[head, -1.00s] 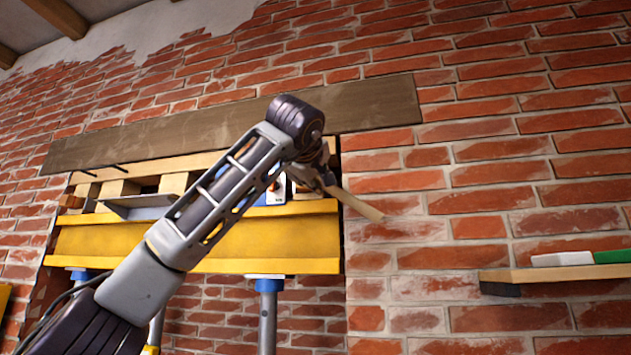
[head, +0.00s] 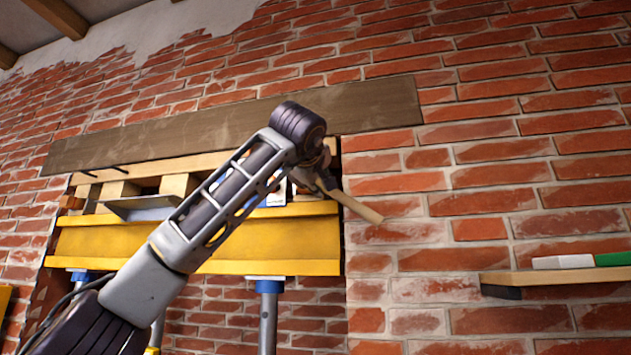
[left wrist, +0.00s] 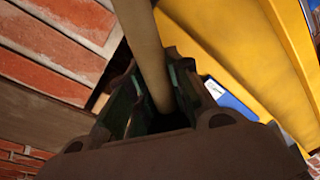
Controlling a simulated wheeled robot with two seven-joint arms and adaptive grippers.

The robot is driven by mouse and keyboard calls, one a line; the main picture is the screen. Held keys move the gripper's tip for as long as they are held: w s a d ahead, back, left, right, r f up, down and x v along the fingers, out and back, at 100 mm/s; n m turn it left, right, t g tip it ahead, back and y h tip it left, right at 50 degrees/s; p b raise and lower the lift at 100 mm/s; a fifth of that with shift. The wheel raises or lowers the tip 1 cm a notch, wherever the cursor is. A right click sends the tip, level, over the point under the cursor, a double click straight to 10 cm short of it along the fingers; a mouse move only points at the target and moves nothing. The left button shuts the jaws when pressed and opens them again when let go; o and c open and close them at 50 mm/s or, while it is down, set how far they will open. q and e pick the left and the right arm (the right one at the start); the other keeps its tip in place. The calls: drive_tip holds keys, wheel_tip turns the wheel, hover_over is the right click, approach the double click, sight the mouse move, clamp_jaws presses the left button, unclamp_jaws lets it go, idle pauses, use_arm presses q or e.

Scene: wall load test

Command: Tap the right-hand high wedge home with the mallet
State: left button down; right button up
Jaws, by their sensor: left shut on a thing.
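My left gripper (head: 322,180) is shut on the pale wooden handle of the mallet (head: 360,208). The handle slants down to the right, in front of the brick beside the opening. In the left wrist view the handle (left wrist: 145,45) runs up out of the gripper's fingers (left wrist: 160,100). I cannot make out the mallet's head. Wooden blocks (head: 119,190) stand on the yellow beam (head: 120,240), under a light timber. My arm covers the right part of this row, and I cannot make out the right-hand high wedge. My right gripper is not in view.
A dark board (head: 380,103) spans the wall above the opening. A blue-and-white item (head: 276,199) sits on the beam behind my arm. Props with blue tops (head: 268,286) stand below the beam. A wooden shelf (head: 560,274) at right holds a white and a green block.

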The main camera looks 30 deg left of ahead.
use_arm(q)
drive_tip(key=shift+w+a, duration=0.1)
drive_tip(key=shift+w, duration=0.4)
drive_tip(key=shift+s, duration=0.2)
drive_tip(key=shift+b+v, duration=0.35)
drive_tip(key=shift+v, duration=0.8)
drive_tip(key=shift+w+a, duration=0.1)
drive_tip(key=shift+w, duration=0.15)
drive_tip(key=shift+p+x, duration=0.45)
drive_tip(key=shift+x, duration=1.65)
drive_tip(key=shift+s+d, duration=0.1)
drive_tip(key=shift+d, duration=0.1)
